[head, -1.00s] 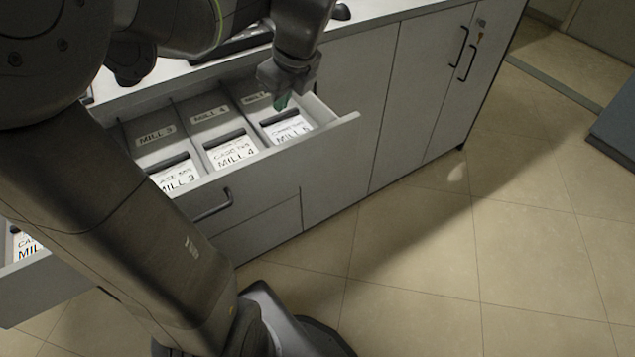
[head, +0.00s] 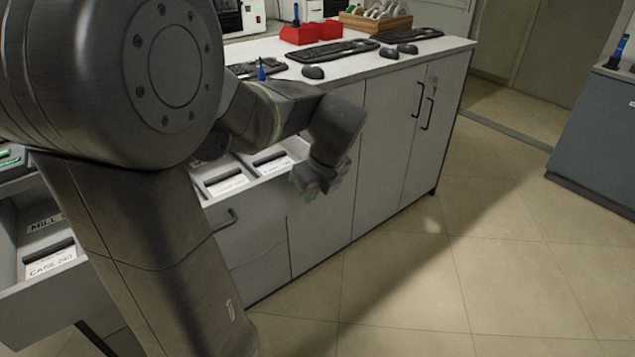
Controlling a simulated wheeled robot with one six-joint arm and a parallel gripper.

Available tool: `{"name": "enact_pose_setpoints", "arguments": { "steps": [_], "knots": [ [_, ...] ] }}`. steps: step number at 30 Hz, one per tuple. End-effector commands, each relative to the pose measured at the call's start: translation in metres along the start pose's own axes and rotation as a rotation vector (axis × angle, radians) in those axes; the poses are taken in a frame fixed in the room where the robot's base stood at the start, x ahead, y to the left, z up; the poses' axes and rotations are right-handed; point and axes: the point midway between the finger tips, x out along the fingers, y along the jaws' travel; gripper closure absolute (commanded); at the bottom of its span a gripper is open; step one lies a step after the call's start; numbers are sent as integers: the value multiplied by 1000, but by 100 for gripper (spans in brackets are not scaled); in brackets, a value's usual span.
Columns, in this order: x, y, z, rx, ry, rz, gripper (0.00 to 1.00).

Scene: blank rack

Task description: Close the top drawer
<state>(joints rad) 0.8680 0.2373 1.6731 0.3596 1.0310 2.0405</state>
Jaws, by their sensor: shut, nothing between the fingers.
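The top drawer (head: 258,198) stands open under the white counter, with label cards (head: 226,184) in its compartments. Its dark bar handle (head: 224,222) shows on the front panel. My gripper (head: 312,194) is shut and empty, pointing down. In the picture it overlaps the right end of the drawer front; I cannot tell whether it touches it. My arm hides the left part of the drawer and some of its back.
Another open drawer (head: 40,292) with a card stands at the left, partly behind my arm. The counter (head: 345,66) holds keyboards (head: 333,51), mice and red bins (head: 300,34). A blue-grey cabinet (head: 598,135) stands far right. The tiled floor in front is clear.

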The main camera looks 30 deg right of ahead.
Motion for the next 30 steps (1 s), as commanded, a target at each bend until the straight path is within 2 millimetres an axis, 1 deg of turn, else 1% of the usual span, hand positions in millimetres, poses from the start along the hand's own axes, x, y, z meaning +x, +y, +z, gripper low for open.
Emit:
{"name": "enact_pose_setpoints", "arguments": {
  "steps": [1,3,4,7,12,16,26,30],
  "knots": [
    [14,1,-1,0,3,5,100],
    [27,1,-1,0,3,4,100],
    [30,0,2,-2,2,2,100],
    [33,0,19,-4,0,1,100],
    [39,0,33,-2,1,1,100],
    [40,0,37,-2,1,0,100],
    [40,0,38,-1,1,0,100],
    [41,0,44,-1,1,0,100]
  ]
}}
